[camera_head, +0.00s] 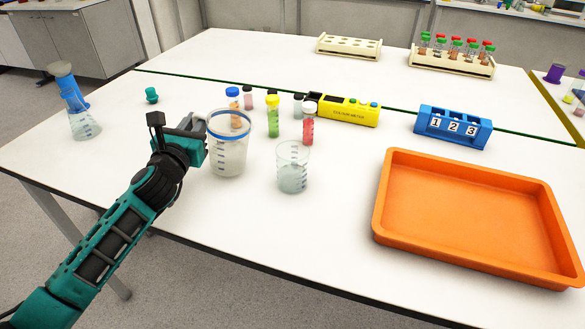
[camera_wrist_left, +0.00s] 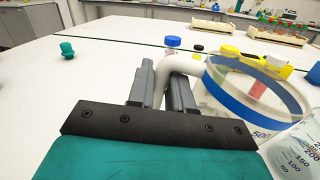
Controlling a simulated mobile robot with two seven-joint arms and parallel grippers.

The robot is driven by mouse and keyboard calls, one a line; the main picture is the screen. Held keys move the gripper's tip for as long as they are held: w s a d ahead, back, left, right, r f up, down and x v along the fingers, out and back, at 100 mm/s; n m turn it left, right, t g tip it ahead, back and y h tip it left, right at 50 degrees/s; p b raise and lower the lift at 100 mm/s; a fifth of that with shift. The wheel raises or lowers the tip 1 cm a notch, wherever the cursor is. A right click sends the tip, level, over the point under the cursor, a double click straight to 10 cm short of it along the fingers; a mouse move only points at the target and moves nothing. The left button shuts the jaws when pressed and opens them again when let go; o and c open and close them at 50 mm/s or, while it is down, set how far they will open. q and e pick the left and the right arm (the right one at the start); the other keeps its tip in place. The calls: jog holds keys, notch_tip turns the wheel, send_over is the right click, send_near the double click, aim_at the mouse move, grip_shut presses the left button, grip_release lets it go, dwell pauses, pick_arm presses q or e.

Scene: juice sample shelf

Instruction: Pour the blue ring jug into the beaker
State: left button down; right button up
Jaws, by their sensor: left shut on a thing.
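The blue ring jug (camera_head: 228,152) is a clear, graduated jug with a blue band near its rim. It stands upright on the white table in the head view and fills the right side of the left wrist view (camera_wrist_left: 250,95). My left gripper (camera_head: 200,135) is beside the jug on its left, shut on its white handle (camera_wrist_left: 185,65). The fingers (camera_wrist_left: 163,90) sit either side of the handle in the wrist view. The beaker (camera_head: 293,168), clear with graduations, stands to the right of the jug, apart from it. My right gripper is not in view.
Small capped bottles and a yellow colorimeter (camera_head: 345,111) stand behind the jug and beaker. An orange tray (camera_head: 385,215) and a blue numbered block (camera_head: 453,127) lie to the right. A blue-collared flask (camera_head: 80,115) and a teal stopper (camera_head: 152,95) are at left. The table's front is clear.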

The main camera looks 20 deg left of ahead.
pick_arm(q)
jog(key=shift+a+f+n, duration=0.65)
jog(key=shift+f+n, duration=0.15)
jog(key=shift+n, duration=0.2)
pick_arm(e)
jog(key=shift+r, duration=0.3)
pick_arm(q)
jog(key=shift+r, duration=0.1)
jog(key=a+r, duration=0.1)
jog(key=a, duration=0.1)
jog(key=a+r, duration=0.2)
jog(key=shift+f, duration=0.1)
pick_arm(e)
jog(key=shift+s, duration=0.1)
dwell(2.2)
